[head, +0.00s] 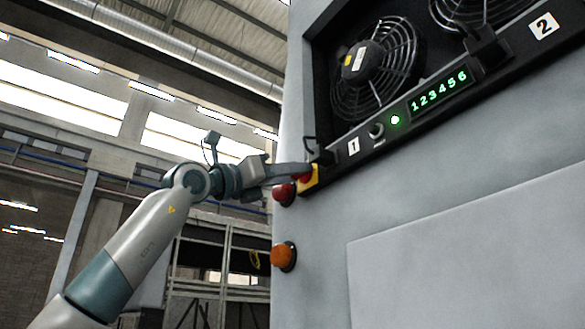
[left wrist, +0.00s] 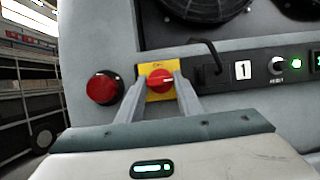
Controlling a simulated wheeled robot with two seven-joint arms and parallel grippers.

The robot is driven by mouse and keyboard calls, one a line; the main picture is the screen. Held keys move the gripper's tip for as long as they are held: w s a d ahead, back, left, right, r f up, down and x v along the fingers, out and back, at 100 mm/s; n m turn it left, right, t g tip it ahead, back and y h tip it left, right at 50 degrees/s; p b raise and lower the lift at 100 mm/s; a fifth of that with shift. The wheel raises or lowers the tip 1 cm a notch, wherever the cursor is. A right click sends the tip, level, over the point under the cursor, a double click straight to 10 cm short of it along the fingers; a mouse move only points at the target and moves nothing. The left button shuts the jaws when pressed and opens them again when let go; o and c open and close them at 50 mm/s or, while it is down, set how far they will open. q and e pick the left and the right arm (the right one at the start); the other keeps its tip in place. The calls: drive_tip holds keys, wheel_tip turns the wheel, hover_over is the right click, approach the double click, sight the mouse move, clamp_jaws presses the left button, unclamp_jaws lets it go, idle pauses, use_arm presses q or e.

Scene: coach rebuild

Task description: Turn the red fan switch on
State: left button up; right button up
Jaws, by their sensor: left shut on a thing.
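The red fan switch (left wrist: 160,80) is a red rotary knob on a yellow plate (left wrist: 154,68), on the grey cabinet's front panel. In the head view the yellow plate (head: 311,181) shows at the cabinet's left edge, with the knob mostly hidden by my gripper. My left gripper (left wrist: 162,84) has its two fingers on either side of the knob and is shut on it. In the head view the left gripper (head: 304,170) reaches the switch from the left. My right gripper is in neither view.
A red button (left wrist: 102,88) sits left of the switch. An orange button (head: 283,257) is lower on the cabinet (head: 420,220). Two fans, one a caged fan (head: 378,70), sit above a black strip with a lit green display (head: 440,91), a green light (head: 395,120) and a small knob (head: 376,131).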

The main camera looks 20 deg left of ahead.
use_arm(q)
drive_tip(key=shift+w+f, duration=0.1)
drive_tip(key=shift+f, duration=0.05)
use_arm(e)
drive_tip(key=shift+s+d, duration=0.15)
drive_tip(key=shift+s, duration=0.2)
use_arm(q)
drive_tip(key=o, duration=1.1)
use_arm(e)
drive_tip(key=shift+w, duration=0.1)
